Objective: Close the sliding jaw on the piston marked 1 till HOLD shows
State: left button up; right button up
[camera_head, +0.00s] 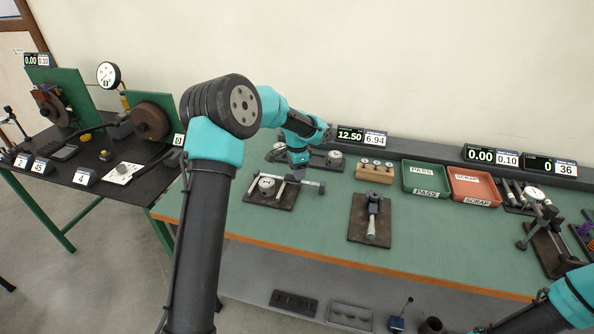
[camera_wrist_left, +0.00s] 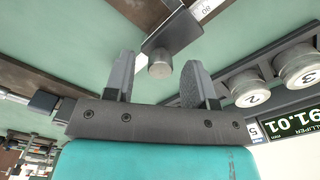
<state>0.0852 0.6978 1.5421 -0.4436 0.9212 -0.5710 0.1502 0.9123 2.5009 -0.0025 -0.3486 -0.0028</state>
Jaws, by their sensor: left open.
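The knob sticks out from a dark block on a bar, probably the sliding jaw. Metal pistons marked 2 (camera_wrist_left: 251,90) and 3 (camera_wrist_left: 300,71) sit at the right. I cannot make out a piston marked 1 or the word HOLD. A tilted display (camera_wrist_left: 297,120) is cut off at the edge.
A wooden block with pistons (camera_head: 375,172), a green PASS tray (camera_head: 427,179) and a red SCRAP tray (camera_head: 473,187) stand to the right. Bare bench lies between the micrometer and the right-hand stand.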

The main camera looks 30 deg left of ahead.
pick_arm(q)
jog(key=shift+f, duration=0.2)
grip_shut()
dwell(0.4)
